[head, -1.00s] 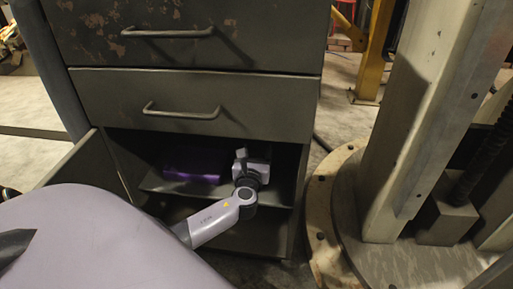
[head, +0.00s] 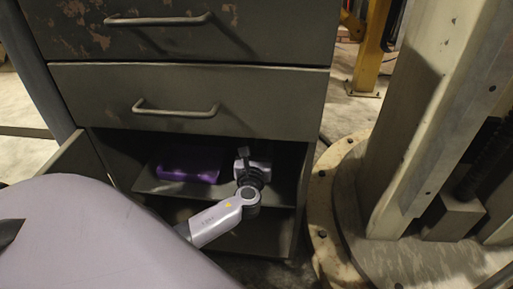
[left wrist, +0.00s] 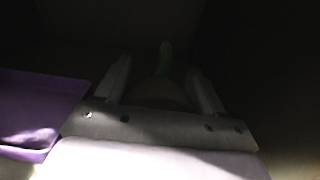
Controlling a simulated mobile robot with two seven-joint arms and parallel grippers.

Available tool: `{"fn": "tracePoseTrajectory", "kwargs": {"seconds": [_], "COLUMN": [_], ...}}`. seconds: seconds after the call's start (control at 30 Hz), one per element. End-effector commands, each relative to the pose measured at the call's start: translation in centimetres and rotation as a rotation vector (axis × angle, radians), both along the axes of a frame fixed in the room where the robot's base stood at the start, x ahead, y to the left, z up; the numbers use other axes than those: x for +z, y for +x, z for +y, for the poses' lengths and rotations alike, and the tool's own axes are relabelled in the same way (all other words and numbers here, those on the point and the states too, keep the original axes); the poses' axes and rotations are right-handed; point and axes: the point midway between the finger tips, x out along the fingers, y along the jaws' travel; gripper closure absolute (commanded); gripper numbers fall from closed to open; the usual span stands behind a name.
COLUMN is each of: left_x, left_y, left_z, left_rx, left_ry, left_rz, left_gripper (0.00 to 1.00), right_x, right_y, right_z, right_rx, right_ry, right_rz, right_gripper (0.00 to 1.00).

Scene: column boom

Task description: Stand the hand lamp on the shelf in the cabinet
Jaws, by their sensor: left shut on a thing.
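My left gripper (head: 246,155) reaches into the open lower part of the cabinet (head: 190,92), above the shelf (head: 170,188) and right of a purple bin. In the left wrist view my left gripper (left wrist: 160,78) has its two fingers on either side of a dim, roundish thing with a green upper part, which I take for the hand lamp (left wrist: 165,56). It is shut on it. Deep shadow hides most of the lamp, and I cannot tell whether its base touches the shelf. In the head view the gripper hides the lamp. My right gripper is not in view.
The purple bin (head: 188,164) stands on the shelf to the left; it also shows in the left wrist view (left wrist: 38,110). Closed drawers with bar handles (head: 175,110) are above the opening. An open door (head: 78,160) is at left. A column on a round base (head: 345,220) stands right.

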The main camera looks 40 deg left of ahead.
Motion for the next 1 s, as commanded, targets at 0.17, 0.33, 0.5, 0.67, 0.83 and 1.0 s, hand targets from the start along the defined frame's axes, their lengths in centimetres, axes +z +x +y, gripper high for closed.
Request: {"fn": "tracePoseTrajectory", "kwargs": {"seconds": [0.17,0.33,0.5,0.67,0.83,1.0], "left_x": [-0.1,-0.1,0.3,0.5,0.5,0.4], "left_y": [0.0,0.0,-0.3,-2.4,-5.5,-8.3], "left_z": [0.0,0.0,-0.2,-1.5,-3.4,-5.1], "left_rx": [-0.001,-0.001,-0.001,-0.003,-0.003,-0.001], "left_ry": [0.0,-0.001,-0.003,-0.002,-0.003,-0.003], "left_rz": [0.0,-0.001,0.001,0.003,0.004,0.003], "left_gripper": [0.06,0.06,0.06,0.06,0.06,0.06], "right_x": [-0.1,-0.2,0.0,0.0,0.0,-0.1], "right_y": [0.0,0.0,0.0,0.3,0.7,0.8], "right_z": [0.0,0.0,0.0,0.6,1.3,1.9], "right_rx": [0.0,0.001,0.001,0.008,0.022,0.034], "right_ry": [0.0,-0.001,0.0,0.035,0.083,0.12], "right_rz": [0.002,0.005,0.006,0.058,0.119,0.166], "right_gripper": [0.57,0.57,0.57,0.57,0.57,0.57]}}
